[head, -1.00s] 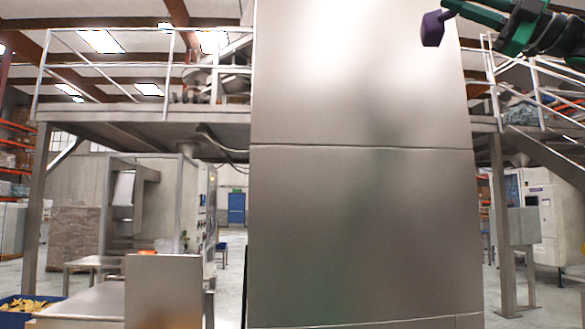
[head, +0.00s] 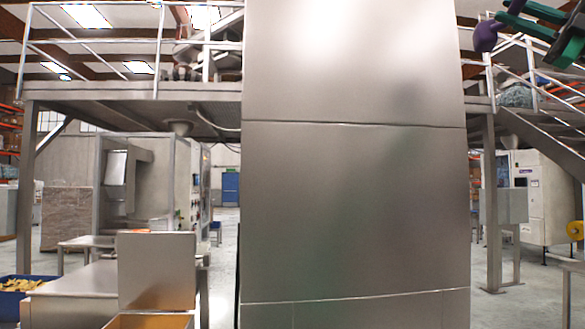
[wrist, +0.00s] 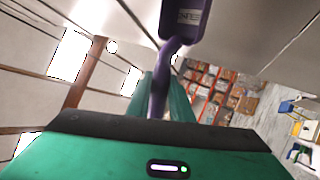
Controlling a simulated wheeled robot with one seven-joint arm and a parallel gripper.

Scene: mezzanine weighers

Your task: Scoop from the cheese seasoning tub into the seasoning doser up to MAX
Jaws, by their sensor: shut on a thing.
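A purple scoop (head: 487,35) shows at the top right of the head view, raised high. My green gripper (head: 512,20) is shut on its handle. In the wrist view the scoop's bowl (wrist: 184,18) is at the top, with a small label on it, and its handle runs down between the green fingers of my gripper (wrist: 160,97). Whether the bowl holds anything is hidden. An orange patch (head: 150,321) shows at the bottom edge of the head view, below an upright steel panel; I cannot tell whether it is the cheese seasoning tub. I cannot make out the doser or its MAX mark.
A tall steel cabinet (head: 352,200) fills the middle of the head view close ahead. A steel table (head: 75,292) with the upright panel (head: 157,272) stands at lower left, beside a blue crate (head: 22,284) of yellow pieces. A mezzanine with railings and stairs (head: 540,150) lies behind.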

